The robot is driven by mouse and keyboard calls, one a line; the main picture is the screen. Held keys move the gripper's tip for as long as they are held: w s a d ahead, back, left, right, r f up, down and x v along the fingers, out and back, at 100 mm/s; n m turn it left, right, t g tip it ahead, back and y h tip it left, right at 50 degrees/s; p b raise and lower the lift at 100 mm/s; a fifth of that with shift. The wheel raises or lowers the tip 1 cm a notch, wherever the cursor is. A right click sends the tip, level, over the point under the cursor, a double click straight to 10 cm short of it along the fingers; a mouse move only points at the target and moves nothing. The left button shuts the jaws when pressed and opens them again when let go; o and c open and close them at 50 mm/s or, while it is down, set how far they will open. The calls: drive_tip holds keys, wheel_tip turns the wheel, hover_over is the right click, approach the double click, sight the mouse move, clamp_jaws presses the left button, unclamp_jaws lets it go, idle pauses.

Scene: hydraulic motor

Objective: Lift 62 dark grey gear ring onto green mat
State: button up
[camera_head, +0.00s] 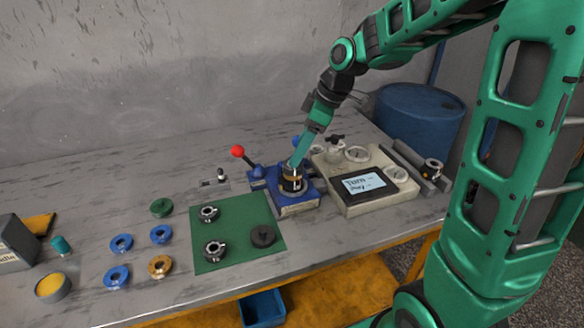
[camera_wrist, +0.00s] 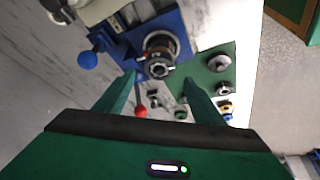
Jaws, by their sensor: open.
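My gripper (camera_head: 296,163) points down at the blue fixture, just above a dark cylindrical stack (camera_head: 292,184) with a gold-coloured band. In the wrist view the fingers are spread on either side of the stack's silvery ringed top (camera_wrist: 157,67), with nothing visibly held between them. Contact cannot be told. The green mat (camera_head: 237,218) lies left of the fixture. On it are a dark grey flat ring-like disc (camera_head: 263,236) and two silver-dark flanged parts (camera_head: 209,213) (camera_head: 215,250). I cannot tell for sure which dark piece is the gear ring.
The blue fixture (camera_head: 299,208) has a red-knobbed lever (camera_head: 238,151). A pale panel with gauges and a screen (camera_head: 364,184) stands close on its right. Blue rings (camera_head: 121,243), a gold ring (camera_head: 160,266) and a green ring (camera_head: 161,207) lie left of the mat. The mat's centre is bare.

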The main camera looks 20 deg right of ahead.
drive_tip(key=shift+d+x, duration=0.2)
drive_tip(key=shift+x, duration=2.15)
drive_tip(key=c, duration=1.4)
drive_tip(key=shift+w+r, duration=0.1)
drive_tip(key=shift+r, duration=0.5)
wheel_tip(320, 180, up, 3)
drive_tip(key=shift+f, duration=0.15)
drive_tip(key=s+a+r, duration=0.1)
drive_tip(key=a+r, duration=0.1)
drive_tip(key=a, duration=0.1)
drive_tip(key=s+a+r, duration=0.1)
drive_tip(key=a+r, duration=0.1)
drive_tip(key=a, duration=0.2)
drive_tip(key=s+a+r, duration=0.2)
drive_tip(key=a+r, duration=0.1)
drive_tip(key=a, duration=0.1)
drive_tip(key=shift+s, duration=0.1)
drive_tip(key=shift+r, duration=0.15)
drive_tip(key=shift+r, duration=0.65)
